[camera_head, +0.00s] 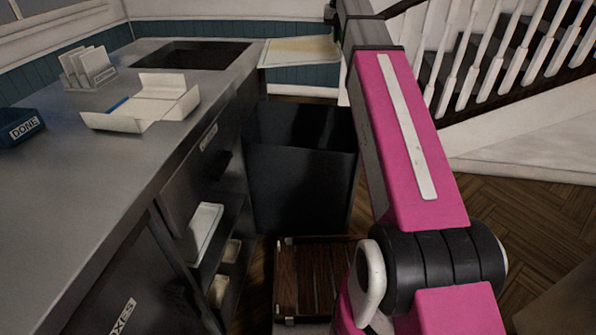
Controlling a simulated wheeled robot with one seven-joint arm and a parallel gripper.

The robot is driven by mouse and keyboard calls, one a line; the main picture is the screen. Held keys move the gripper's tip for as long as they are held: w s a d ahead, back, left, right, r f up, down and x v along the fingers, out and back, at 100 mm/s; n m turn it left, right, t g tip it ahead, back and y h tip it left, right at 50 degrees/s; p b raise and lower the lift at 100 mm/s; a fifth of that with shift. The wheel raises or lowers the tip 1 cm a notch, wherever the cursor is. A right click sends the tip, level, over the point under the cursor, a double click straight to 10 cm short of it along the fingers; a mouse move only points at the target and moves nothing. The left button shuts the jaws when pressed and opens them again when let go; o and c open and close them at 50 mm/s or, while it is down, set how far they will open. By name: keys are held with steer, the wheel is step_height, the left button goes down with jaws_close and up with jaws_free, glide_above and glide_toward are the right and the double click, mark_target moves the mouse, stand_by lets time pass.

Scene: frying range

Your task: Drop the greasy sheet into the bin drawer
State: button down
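A pale yellowish sheet (301,50) shows flat at the far end of the counter, above and beyond the bin drawer. Its right edge meets my dark wrist, and a white strip hangs below there. My gripper (333,17) is at the top of the view beside the sheet, mostly hidden by my arm. Its fingers cannot be made out, so I cannot tell whether it grips the sheet. The bin drawer (302,185) is a deep dark box, pulled out from the counter with its top open. Its inside is too dark to read.
The steel counter (100,165) fills the left side, with an open white carton (145,103), a card holder (88,68), a blue DONE box (20,127) and a dark recess (190,55). A wooden slatted crate (315,280) lies below the drawer. White stair balusters (490,60) stand at right.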

steer(key=shift+w+f, duration=0.1)
steer(key=shift+w, duration=0.15)
steer(key=shift+f, duration=2.9)
steer(key=c, duration=1.3)
jaws_free()
steer(key=shift+o, duration=0.2)
steer(key=r, duration=0.3)
steer(key=s+r, duration=0.1)
steer(key=r, duration=0.6)
steer(key=shift+s+r, duration=0.15)
steer(key=shift+r, duration=0.15)
